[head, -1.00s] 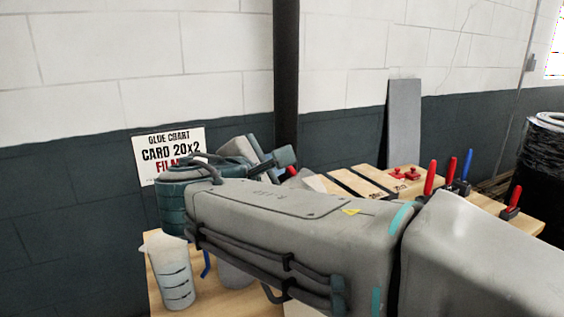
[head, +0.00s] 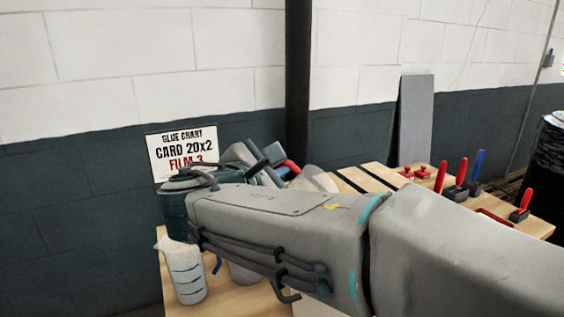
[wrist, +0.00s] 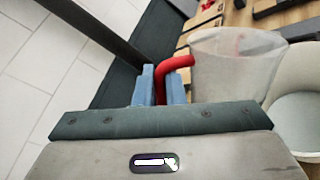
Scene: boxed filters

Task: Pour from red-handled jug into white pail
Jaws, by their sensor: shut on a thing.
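The red-handled jug (wrist: 235,65) is a cloudy, see-through vessel in the wrist view. My gripper (wrist: 160,85) is shut on its red handle (wrist: 178,64), with a blue-grey finger on either side. In the head view the handle (head: 292,166) and part of the jug (head: 315,180) show above my forearm, which hides the rest. The white pail (wrist: 302,112) is beside and partly behind the jug at the right edge of the wrist view. A pale vessel, seemingly the pail (head: 244,274), shows partly below my arm in the head view. The jug's contents cannot be made out.
A marked clear jug (head: 186,273) with a blue handle stands at the bench's left. Clamps with red and blue handles (head: 462,180) and wooden strips lie at the right. A sign (head: 183,152), dark pipe (head: 298,80) and grey board (head: 415,120) are behind.

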